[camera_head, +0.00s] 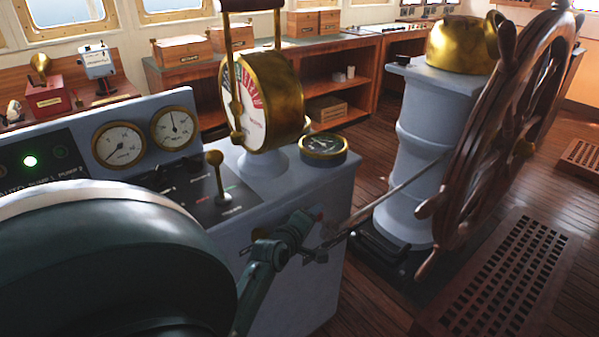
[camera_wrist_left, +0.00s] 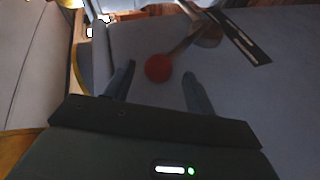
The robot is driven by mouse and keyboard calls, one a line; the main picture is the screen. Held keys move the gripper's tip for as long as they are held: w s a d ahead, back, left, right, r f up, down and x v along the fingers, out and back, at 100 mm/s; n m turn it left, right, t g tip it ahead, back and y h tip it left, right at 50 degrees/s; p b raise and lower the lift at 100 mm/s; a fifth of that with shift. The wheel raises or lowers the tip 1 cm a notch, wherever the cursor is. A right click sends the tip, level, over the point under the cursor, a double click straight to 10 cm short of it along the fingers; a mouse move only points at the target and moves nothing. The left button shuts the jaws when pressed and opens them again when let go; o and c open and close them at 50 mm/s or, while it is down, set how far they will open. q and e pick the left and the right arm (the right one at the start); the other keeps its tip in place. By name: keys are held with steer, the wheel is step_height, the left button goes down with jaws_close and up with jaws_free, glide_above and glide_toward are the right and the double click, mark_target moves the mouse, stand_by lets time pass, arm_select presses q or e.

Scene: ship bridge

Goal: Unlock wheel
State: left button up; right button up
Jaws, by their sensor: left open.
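A red ball knob (camera_wrist_left: 158,68) on a thin rod (camera_wrist_left: 183,45) shows in the left wrist view, probably the wheel lock's handle. My left gripper (camera_head: 318,236) is at this console side. In the wrist view its two fingers (camera_wrist_left: 158,86) are apart, with the knob between them in the picture and nothing gripped. I cannot tell whether the knob is within their reach. The wooden ship's wheel (camera_head: 475,150) stands at the right on its grey pedestal (camera_head: 415,160). My right gripper is not in view.
The console (camera_head: 225,250) carries gauges (camera_head: 118,144), a small lever (camera_head: 217,178), a brass telegraph (camera_head: 277,100) and a compass-like dial (camera_head: 324,146). A long rod (camera_head: 395,190) runs from near my gripper toward the wheel. A floor grating (camera_head: 505,275) lies at the lower right.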

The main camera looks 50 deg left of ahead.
arm_select(q)
steer(key=p+v, duration=0.7)
steer(key=v, duration=0.5)
steer(key=shift+s, duration=0.15)
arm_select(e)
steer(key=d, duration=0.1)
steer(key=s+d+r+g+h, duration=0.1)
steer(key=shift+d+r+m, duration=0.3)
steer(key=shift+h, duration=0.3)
arm_select(q)
steer(key=s+d+f+m+g+h, duration=0.1)
steer(key=s+d+f+m+h, duration=0.1)
steer(key=d+m, duration=0.5)
steer(key=s+d+f+m+g+h, duration=0.1)
steer(key=s+d+f+m+h, duration=0.1)
steer(key=d+m, duration=0.5)
steer(key=s+d+f+m+g+h, duration=0.1)
steer(key=s+d+f+m+h, duration=0.2)
steer(key=d+m, duration=0.4)
steer(key=d, duration=0.4)
steer(key=shift+f+g, duration=0.2)
steer(key=shift+g, duration=0.1)
